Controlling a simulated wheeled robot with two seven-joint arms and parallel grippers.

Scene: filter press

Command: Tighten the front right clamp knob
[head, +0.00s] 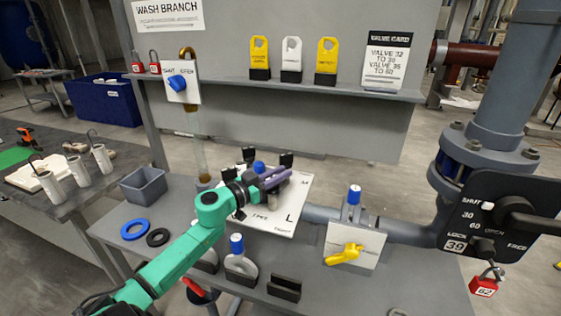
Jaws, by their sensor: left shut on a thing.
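The filter press stands on a white plate (291,218) marked with a large L, in the middle of the bench. Black clamp knobs show at its back left (249,154), back right (287,160) and left front (229,173), around a blue-topped part (259,167). My left gripper (275,178) reaches in from the left over the front right corner. It is shut there on the front right clamp knob, which its fingers mostly hide. A short metal post (273,201) shows just below the fingers. My right gripper is out of view.
A grey bin (144,185), a blue ring (135,230) and a black ring (158,237) lie left of the press. A blue-topped valve (354,195) and pipe stand to the right, with a yellow handle (344,254) in front. A shelf (340,91) runs behind.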

